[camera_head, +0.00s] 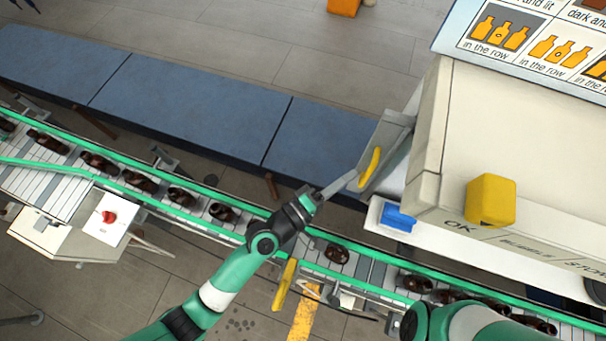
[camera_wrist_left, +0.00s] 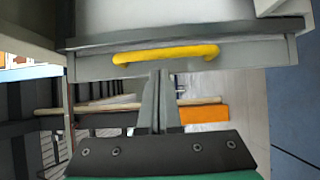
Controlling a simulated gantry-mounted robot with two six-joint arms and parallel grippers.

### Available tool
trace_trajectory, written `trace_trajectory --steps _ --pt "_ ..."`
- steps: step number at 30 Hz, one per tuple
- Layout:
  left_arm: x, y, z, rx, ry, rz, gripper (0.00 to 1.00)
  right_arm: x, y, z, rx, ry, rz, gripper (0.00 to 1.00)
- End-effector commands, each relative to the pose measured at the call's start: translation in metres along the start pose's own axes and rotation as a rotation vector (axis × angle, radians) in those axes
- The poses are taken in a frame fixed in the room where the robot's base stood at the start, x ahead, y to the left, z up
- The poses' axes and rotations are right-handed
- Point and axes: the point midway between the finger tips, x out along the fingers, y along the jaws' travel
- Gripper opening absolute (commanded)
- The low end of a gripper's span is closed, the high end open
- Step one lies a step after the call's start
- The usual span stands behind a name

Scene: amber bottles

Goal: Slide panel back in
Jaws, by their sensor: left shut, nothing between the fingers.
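The grey panel (camera_head: 398,130) sticks out from the left side of the pale cabinet (camera_head: 480,130). Its yellow handle (camera_head: 370,167) faces left. In the left wrist view the panel (camera_wrist_left: 230,58) lies across the upper part, with its yellow handle (camera_wrist_left: 165,54) on its front. My left gripper (camera_head: 350,181) is shut and empty, its fingertips close to the handle's lower end in the head view. In the left wrist view the fingertips (camera_wrist_left: 158,76) are just below the middle of the handle; I cannot tell whether they touch the panel. My right gripper is out of view.
A conveyor with green rails (camera_head: 180,193) carries several amber bottles (camera_head: 140,181) beneath my left arm. A blue block (camera_head: 397,217) lies on the white ledge below the cabinet. A long blue surface (camera_head: 190,100) lies behind the conveyor.

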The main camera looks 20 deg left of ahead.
Motion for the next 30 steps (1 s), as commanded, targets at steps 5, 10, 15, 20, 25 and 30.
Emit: trace_trajectory --steps 5,10,15,20,25,30 --pt "-0.036 -0.004 -0.008 -0.003 -0.004 -0.004 0.00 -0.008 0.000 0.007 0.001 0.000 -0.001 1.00" --pt "-0.079 -0.005 -0.008 -0.002 -0.004 -0.003 0.00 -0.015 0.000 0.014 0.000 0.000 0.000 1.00" --pt "-0.104 -0.004 -0.008 -0.002 -0.004 -0.002 0.00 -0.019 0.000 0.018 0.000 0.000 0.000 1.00" --pt "-0.110 -0.002 -0.007 -0.001 -0.007 -0.002 0.00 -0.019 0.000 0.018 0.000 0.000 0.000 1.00" --pt "-0.110 -0.001 -0.007 -0.001 -0.007 -0.002 0.00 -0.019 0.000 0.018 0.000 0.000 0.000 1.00" --pt "-0.109 0.001 -0.007 -0.001 -0.007 -0.002 0.00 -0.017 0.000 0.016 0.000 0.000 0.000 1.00"
